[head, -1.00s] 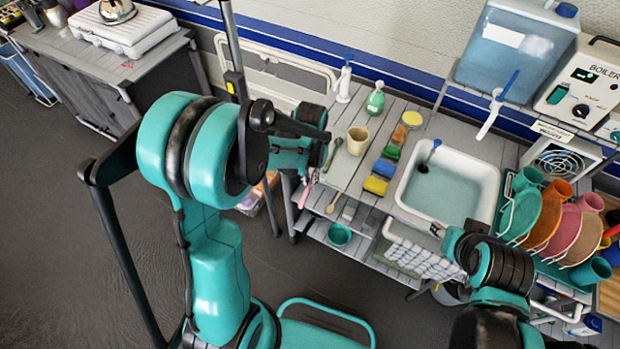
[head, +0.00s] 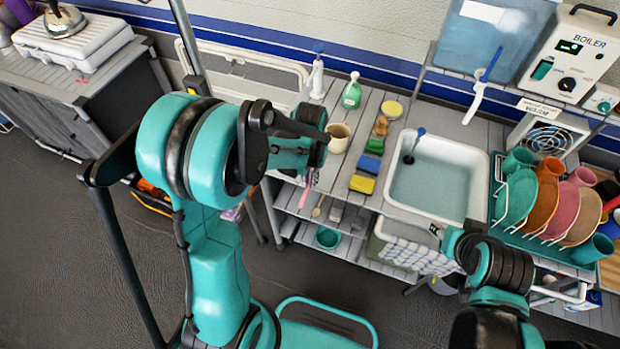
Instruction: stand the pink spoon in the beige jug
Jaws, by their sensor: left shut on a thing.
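The beige jug (head: 339,139) stands upright near the left end of the slatted grey counter, partly hidden by my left arm's wrist. My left gripper (head: 311,176) is just left of and below the jug in the picture. It is shut on the pink spoon (head: 304,197), which hangs downward past the counter's front left edge. The spoon's upper part is hidden by the gripper, and the spoon is apart from the jug. My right gripper (head: 436,232) is in front of the sink, small and partly hidden by its own arm; its jaws are unclear.
A green bottle (head: 352,92) and a white pump bottle (head: 317,75) stand behind the jug. A yellow sponge (head: 362,184) and a blue sponge (head: 369,164) lie right of it. The sink (head: 437,178) and a dish rack (head: 528,258) are further right. A teal bowl (head: 328,238) sits below.

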